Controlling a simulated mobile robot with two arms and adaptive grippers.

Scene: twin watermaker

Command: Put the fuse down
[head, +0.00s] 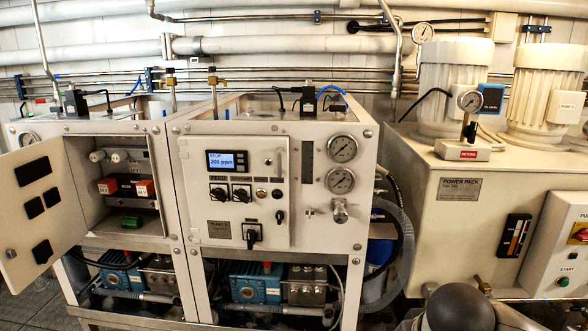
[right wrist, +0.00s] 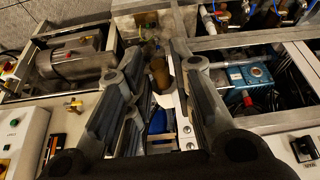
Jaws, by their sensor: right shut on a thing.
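My right gripper (right wrist: 158,85) shows in the right wrist view, its two dark grey fingers reaching up the picture. It is shut on a small dull brown cylinder between the fingertips, which looks like the fuse (right wrist: 159,74); the picture is dim and the fingers hide part of it. My left gripper is in neither view. An open cabinet (head: 72,190) at the left holds white round fuse holders (head: 97,155) above orange relays (head: 107,186).
The cabinet door (head: 35,215) stands swung open to the left. A middle panel has a lit display (head: 227,161) and gauges (head: 342,149). At the right stands the cream power pack (head: 462,215), its top partly clear beside a gauge block (head: 469,149) and motors (head: 455,85).

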